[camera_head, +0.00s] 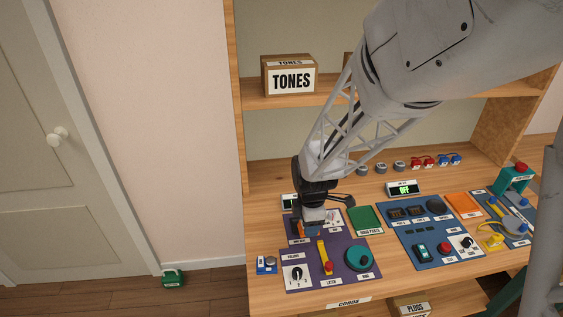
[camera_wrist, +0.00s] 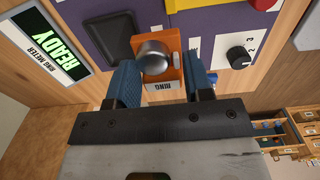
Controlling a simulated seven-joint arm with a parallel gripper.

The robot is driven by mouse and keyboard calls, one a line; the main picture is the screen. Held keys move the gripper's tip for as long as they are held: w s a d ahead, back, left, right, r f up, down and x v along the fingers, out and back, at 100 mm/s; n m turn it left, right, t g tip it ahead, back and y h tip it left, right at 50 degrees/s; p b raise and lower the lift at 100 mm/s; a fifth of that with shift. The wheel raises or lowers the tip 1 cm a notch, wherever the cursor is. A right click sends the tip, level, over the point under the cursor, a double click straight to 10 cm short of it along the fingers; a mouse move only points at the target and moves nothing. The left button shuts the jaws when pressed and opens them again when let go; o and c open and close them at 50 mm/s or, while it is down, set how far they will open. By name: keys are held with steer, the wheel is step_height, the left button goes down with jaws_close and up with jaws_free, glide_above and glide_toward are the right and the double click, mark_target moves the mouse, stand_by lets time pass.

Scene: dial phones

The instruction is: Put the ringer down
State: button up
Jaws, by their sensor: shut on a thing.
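The ringer (camera_wrist: 168,66) is an orange block with a silver dome and a RING label. In the wrist view it sits between the two blue fingertips of my gripper (camera_wrist: 160,84), which is shut on it. A dark rectangular bay (camera_wrist: 103,36) on the purple panel (camera_wrist: 200,22) shows beside the ringer. In the head view my gripper (camera_head: 313,222) is over the back left part of the purple panel (camera_head: 345,243) and mostly hides the ringer. I cannot tell whether the ringer touches the panel.
A ring meter (camera_wrist: 48,50) reads READY beside the panel. The purple panel also carries a black knob (camera_head: 296,273), a yellow latch (camera_head: 322,251) and a teal dial (camera_head: 358,257). A green tray (camera_head: 365,221) and a blue panel (camera_head: 425,232) lie to the right.

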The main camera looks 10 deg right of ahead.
steer(key=shift+w+a+f, duration=0.1)
steer(key=shift+w+f, duration=0.05)
steer(key=shift+w, duration=1.3)
steer(key=shift+w+f, duration=0.1)
steer(key=shift+w, duration=1.3)
steer(key=shift+f, duration=0.1)
steer(key=shift+f, duration=1.7)
steer(key=shift+f, duration=0.2)
steer(key=o, duration=1)
steer(key=shift+o, duration=0.2)
step_height(320, 180, up, 12)
steer(key=shift+r, duration=0.2)
